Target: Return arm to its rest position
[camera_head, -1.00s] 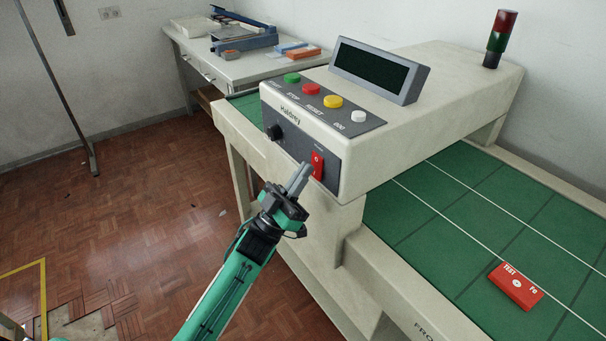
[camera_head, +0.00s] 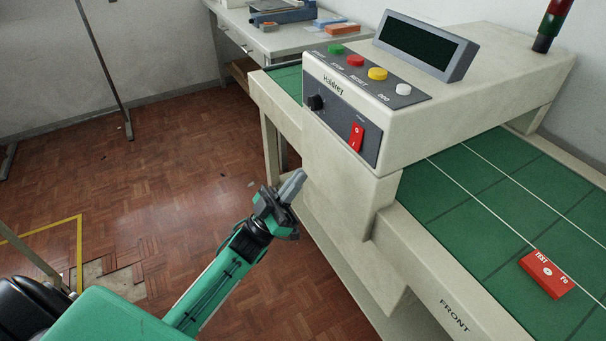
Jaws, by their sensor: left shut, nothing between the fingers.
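My left gripper (camera_head: 290,186) is shut and empty at the end of my green left arm. It is in the air in front of the beige machine, to the left of and below the control panel (camera_head: 325,137), apart from it in the picture. The panel carries a red rocker switch (camera_head: 356,137) and a black knob (camera_head: 315,102). Green, red, yellow and white buttons sit on the top face behind it. My right gripper is not in view.
A red test block (camera_head: 546,274) lies on the green belt (camera_head: 480,215) at the right. A dark display (camera_head: 425,45) and a signal lamp (camera_head: 552,20) stand on the machine. A side table (camera_head: 290,42) stands behind. Open parquet floor (camera_head: 170,170) lies to the left.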

